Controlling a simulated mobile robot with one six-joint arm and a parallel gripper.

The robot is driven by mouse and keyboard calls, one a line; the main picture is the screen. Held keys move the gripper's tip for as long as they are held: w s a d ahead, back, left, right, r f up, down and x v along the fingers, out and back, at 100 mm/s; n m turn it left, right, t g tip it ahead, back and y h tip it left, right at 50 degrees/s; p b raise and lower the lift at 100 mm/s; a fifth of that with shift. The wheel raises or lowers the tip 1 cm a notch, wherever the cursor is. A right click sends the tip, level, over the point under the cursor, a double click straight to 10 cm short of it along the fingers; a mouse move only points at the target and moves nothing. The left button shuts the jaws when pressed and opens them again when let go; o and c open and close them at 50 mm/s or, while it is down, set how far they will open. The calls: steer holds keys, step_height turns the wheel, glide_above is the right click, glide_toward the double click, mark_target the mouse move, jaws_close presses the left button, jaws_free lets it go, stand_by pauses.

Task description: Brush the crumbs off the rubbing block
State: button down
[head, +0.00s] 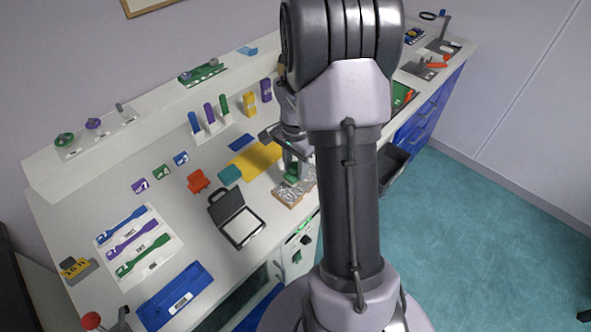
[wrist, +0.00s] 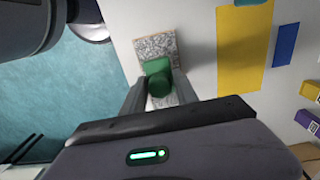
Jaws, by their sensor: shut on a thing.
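The rubbing block (head: 281,194) lies near the bench's front edge in the head view, with a speckled grey top and a brown, wood-like side. It also shows in the wrist view (wrist: 143,46). My gripper (head: 292,166) is over the block, its two fingers closed on a green object (wrist: 157,76) that looks like a brush. The green object also shows in the head view (head: 290,179), low over or on the block; I cannot tell whether it touches. Its underside is hidden. Single crumbs cannot be made out against the speckle. My arm hides part of the bench.
A yellow mat (head: 255,160) and a teal block (head: 229,174) lie left of the rubbing block. A black case with a white panel (head: 240,222) stands nearer the front. An open dark drawer (head: 393,160) juts out on the right. Bare bench lies around the red piece (head: 198,181).

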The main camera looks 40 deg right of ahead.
steer(key=shift+r+p, duration=1.8)
steer(key=shift+r, duration=0.9)
steer(key=shift+a+f, duration=0.1)
